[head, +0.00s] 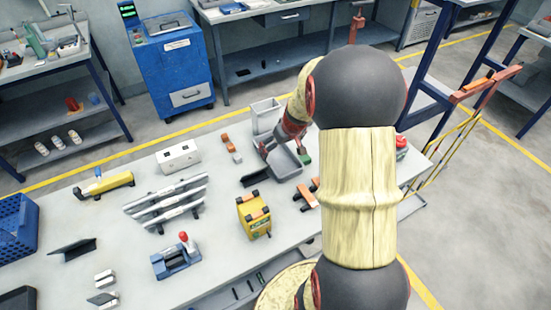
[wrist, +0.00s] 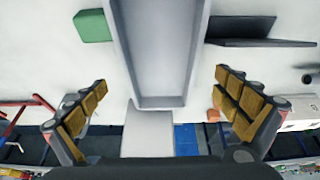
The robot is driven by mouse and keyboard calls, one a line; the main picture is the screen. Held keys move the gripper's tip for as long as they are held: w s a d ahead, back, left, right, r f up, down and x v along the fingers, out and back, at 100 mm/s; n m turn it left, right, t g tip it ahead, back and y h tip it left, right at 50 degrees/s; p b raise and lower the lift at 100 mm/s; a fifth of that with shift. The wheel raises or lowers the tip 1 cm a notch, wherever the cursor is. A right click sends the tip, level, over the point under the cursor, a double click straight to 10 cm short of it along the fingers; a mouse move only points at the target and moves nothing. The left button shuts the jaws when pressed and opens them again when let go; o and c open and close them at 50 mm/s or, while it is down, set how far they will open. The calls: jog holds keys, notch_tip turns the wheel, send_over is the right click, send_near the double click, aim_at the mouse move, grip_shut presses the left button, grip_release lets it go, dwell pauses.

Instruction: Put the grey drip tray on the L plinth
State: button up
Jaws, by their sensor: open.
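The grey drip tray (head: 287,165) is a long, shallow, open tray on the table in the head view, beside my arm. In the wrist view the tray (wrist: 160,60) runs from the top edge down between my fingers. My gripper (wrist: 160,108) is open, with a finger on each side of the tray's near end and gaps on both sides. In the head view my gripper (head: 284,145) is above the tray, partly hidden by my arm. I cannot identify the L plinth; no letter is readable.
A green block (wrist: 93,25) and a dark angled piece (wrist: 250,30) flank the tray. A light grey upright box (head: 265,114) stands behind it. A yellow box (head: 254,215), a slatted rack (head: 168,203) and a white block (head: 178,157) stand leftward. Bare tabletop lies between them.

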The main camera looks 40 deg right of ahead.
aim_at(276, 156)
jog(key=b+x, duration=0.1)
jog(key=x, duration=0.5)
jog(key=shift+w+r, duration=0.1)
jog(key=shift+c, duration=1.3)
jog(key=c, duration=1.1)
jog(key=shift+r, duration=0.15)
jog(key=shift+c, duration=0.6)
